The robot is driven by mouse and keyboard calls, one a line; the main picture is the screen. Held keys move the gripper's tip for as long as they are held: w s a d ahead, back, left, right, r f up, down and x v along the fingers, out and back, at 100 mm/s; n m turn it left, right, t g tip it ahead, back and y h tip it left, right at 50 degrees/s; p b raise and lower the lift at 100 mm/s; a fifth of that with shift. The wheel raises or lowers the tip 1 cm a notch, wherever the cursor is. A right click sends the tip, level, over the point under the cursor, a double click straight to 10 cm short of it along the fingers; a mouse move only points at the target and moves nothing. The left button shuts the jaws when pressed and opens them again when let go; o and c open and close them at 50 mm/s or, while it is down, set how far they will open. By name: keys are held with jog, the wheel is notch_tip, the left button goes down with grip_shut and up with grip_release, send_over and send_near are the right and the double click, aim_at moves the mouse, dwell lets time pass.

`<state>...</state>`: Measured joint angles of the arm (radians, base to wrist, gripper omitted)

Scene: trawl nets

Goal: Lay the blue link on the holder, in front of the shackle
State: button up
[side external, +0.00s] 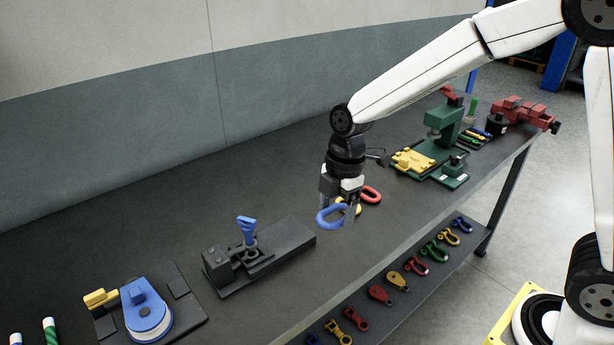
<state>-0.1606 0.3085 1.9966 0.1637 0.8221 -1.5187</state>
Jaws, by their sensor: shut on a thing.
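My gripper (340,209) is shut on the blue link (322,216), an oval ring, and holds it over the middle of the bench. The fingers cover part of the link. A red link (371,192) and a yellow link (356,208) show behind the gripper, partly hidden by it. The holder (291,239), a long dark block with a raised part at its left end, lies on the bench to the left of and below the gripper in the picture. A blue shackle (248,229) stands upright in the holder. The gripper is apart from the holder.
A blue and yellow device (146,312) on a dark plate is at front left. A green press (444,133) with a yellow part (413,160) and a red vise (525,113) stand at the right end. Several coloured shackles lie on the lower shelf (407,313). The bench behind the holder is clear.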

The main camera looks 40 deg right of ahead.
jog(key=w+a+f, duration=0.2)
jog(key=w+f, duration=0.2)
jog(key=w, duration=0.5)
send_over(285, 235)
jog(key=s, duration=0.1)
jog(key=f, duration=0.4)
jog(key=shift+s+d+f, duration=0.1)
jog(key=shift+d+f, duration=0.1)
jog(key=shift+d, duration=0.1)
jog(key=shift+w+f, duration=0.45)
jog(key=shift+w+a+f, duration=0.1)
jog(key=shift+w+f, duration=0.1)
jog(key=shift+f, duration=1.65)
jog(key=shift+f, duration=0.15)
jog(key=o, duration=1.3)
jog(key=shift+o, duration=0.2)
